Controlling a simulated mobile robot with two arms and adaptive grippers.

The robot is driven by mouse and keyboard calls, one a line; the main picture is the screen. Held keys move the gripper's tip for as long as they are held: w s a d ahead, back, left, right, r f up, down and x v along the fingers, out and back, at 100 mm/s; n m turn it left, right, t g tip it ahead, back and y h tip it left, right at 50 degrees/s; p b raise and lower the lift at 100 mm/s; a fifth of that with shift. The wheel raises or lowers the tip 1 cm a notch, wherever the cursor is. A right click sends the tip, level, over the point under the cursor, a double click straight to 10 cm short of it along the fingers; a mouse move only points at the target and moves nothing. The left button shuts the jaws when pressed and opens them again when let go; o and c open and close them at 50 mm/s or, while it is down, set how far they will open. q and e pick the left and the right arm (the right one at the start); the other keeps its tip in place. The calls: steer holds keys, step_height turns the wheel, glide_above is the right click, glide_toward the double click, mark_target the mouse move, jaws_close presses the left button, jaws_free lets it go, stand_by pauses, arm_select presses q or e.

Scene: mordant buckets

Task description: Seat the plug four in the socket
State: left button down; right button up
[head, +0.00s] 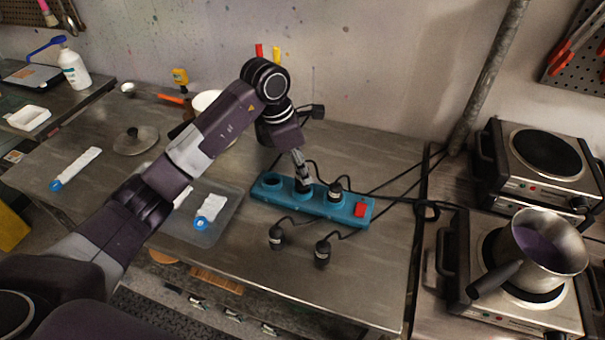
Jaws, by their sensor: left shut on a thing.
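A blue power strip (268,193) with round sockets and a red switch (360,210) lies on the grey workbench. My left gripper (301,178) points down over its middle socket, shut on a dark plug (304,188) that is mostly hidden by the fingers. The plug is at the socket opening; I cannot tell how deep it sits. Another black plug (335,193) sits in the socket to the right. Two more black plugs (276,238) (322,253) stand on the bench in front of the strip. The left end socket (271,180) is empty. My right gripper is out of view.
Black cords run right from the strip towards two hot plates (540,155) (468,298). A steel pot (545,250) stands on the nearer one. A clear tray (228,215) lies left of the strip. A metal pipe (490,75) rises behind.

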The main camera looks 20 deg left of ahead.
arm_select(q)
step_height(320, 180, down, 2)
steer(key=shift+f+p, duration=0.2)
steer(key=shift+p, duration=0.1)
steer(key=shift+f, duration=0.35)
steer(key=c, duration=2)
jaws_free()
steer(key=o, duration=0.3)
steer(key=shift+o, duration=0.2)
steer(key=shift+r, duration=0.15)
